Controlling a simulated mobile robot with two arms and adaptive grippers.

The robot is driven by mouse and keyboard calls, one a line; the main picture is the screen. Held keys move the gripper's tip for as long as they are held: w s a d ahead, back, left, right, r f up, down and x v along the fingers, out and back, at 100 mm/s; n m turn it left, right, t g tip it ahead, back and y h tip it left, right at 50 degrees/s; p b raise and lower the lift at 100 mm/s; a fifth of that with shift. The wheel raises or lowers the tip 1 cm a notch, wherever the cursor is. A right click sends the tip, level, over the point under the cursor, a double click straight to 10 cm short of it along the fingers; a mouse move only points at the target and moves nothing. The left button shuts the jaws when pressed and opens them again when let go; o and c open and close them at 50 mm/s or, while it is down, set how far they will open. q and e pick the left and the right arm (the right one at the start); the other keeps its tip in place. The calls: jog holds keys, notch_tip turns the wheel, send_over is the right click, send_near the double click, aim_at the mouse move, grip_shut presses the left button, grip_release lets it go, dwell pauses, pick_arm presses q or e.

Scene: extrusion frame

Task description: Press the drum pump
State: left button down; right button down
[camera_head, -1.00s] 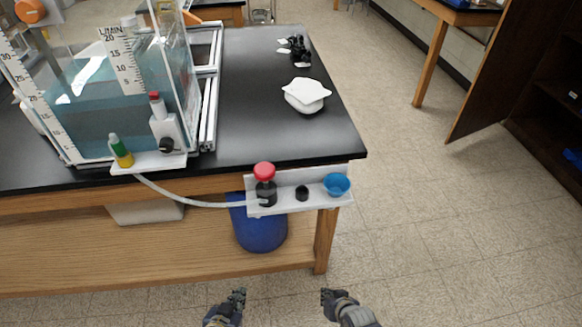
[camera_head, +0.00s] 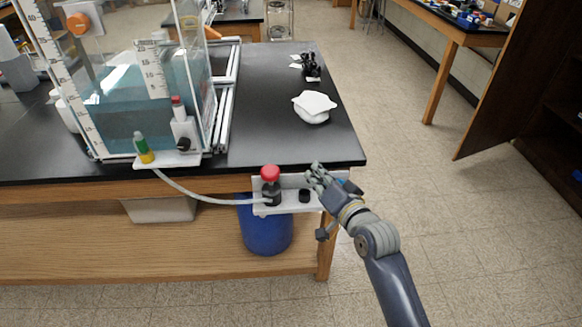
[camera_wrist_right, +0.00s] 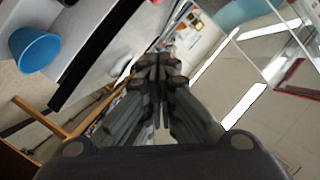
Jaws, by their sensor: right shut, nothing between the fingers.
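The drum pump, a dark body with a red top (camera_head: 270,173), stands upright on the white shelf (camera_head: 288,208) at the table's front edge. A pale hose (camera_head: 205,199) runs to it from the left. My right gripper (camera_head: 315,173) is at the shelf, to the right of the pump and apart from it, above the small black knob (camera_head: 304,195). Its fingers (camera_wrist_right: 158,65) are shut and empty in the right wrist view. The pump cannot be made out in that view. My left gripper is not in view.
A water tank (camera_head: 135,90) stands on the left of the black table (camera_head: 265,110). A blue bucket (camera_head: 266,232) is under the shelf.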

aim_at(270, 173)
jog(key=shift+w, duration=0.15)
jog(key=w+a+f+p, duration=0.2)
jog(key=w+a+f, duration=0.2)
jog(key=w+a, duration=0.2)
jog(key=w, duration=0.2)
jog(key=shift+w+f, duration=0.35)
dwell(0.4)
